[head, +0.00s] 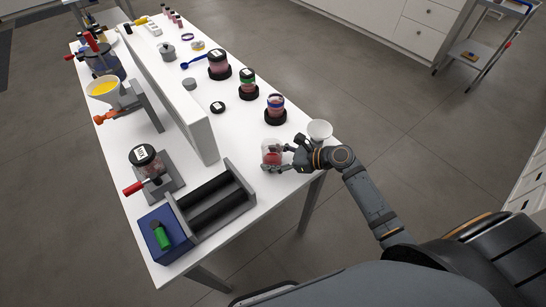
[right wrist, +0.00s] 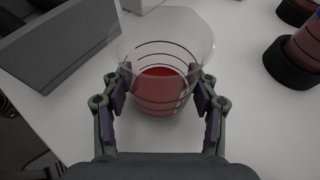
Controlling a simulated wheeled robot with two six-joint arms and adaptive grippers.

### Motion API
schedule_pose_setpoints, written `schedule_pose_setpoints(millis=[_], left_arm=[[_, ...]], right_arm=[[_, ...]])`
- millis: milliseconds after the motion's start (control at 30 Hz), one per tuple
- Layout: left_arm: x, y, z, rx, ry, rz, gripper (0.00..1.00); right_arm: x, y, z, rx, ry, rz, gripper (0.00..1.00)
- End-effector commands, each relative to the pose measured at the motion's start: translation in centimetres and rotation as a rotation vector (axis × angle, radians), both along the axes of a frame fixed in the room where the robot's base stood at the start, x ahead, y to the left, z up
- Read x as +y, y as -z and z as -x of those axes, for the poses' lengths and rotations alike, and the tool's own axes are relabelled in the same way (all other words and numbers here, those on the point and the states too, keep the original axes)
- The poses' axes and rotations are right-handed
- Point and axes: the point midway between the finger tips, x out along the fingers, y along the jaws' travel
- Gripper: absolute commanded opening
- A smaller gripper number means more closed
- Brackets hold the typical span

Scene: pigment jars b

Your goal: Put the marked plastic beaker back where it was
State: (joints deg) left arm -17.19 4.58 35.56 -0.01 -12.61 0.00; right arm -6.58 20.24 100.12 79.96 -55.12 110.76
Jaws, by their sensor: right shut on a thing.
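The marked plastic beaker (head: 271,148) is clear, with dark ring lines and red material at its bottom. It is upright near the table's front right edge. The right wrist view shows the beaker (right wrist: 158,62) from above, between both fingers. My right gripper (head: 272,159) is shut on it, with one finger at each side; the gripper also shows in the right wrist view (right wrist: 158,92). I cannot tell whether the beaker's base touches the table. My left gripper is not in view.
A white bowl or funnel (head: 320,129) stands right beside my right gripper. Jars on dark round bases, one with a blue band (head: 276,104), stand behind. A grey roller unit (head: 246,190) is to the left, near a long white upright panel (head: 190,115). Bare white table lies between.

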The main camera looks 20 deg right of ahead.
Motion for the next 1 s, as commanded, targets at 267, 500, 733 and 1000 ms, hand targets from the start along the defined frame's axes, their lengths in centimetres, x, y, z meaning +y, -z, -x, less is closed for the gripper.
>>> schedule_pose_setpoints(millis=[267,500,733,1000], left_arm=[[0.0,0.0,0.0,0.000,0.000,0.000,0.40],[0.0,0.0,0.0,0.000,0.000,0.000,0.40],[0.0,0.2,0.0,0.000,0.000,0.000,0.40],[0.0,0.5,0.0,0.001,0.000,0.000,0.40]], right_arm=[[0.0,0.3,0.0,0.001,0.000,0.000,0.83],[0.0,0.2,0.0,0.001,0.000,0.000,0.83],[-1.1,-0.3,0.8,0.002,-0.001,0.006,0.83],[-5.1,-2.3,3.8,0.004,-0.004,0.010,0.83]])
